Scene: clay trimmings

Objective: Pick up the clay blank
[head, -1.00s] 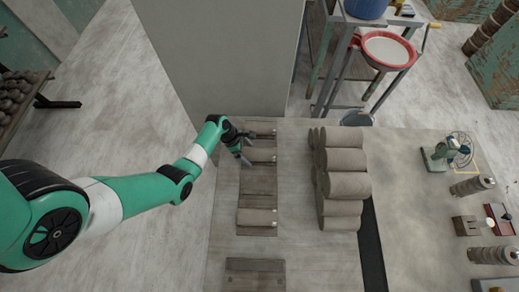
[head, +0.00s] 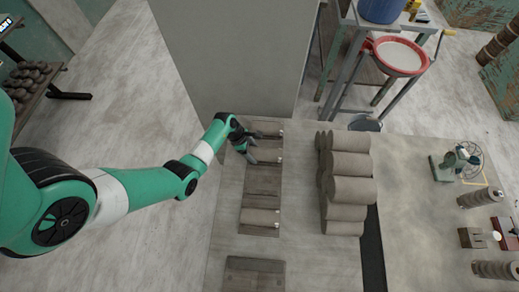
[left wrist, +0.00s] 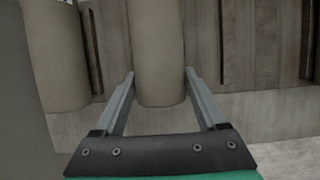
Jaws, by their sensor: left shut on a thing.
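My left gripper (head: 250,151) is over the far part of a wooden board (head: 262,185). Its fingers are closed on the sides of a clay blank (head: 270,160), a smooth grey-brown cylinder lying across the board. In the left wrist view the blank (left wrist: 157,50) shows between the two fingers (left wrist: 158,95). I cannot tell whether it is clear of the board. A second blank (left wrist: 57,55) is to the left there. A third clay blank (head: 260,217) lies at the board's near end. My right gripper is not in view.
A stack of larger clay cylinders (head: 345,190) stands to the right of the board. A second wooden board (head: 254,274) is at the near edge. A grey wall block (head: 235,55) rises behind the table. Small tools and jars (head: 480,197) sit at the right.

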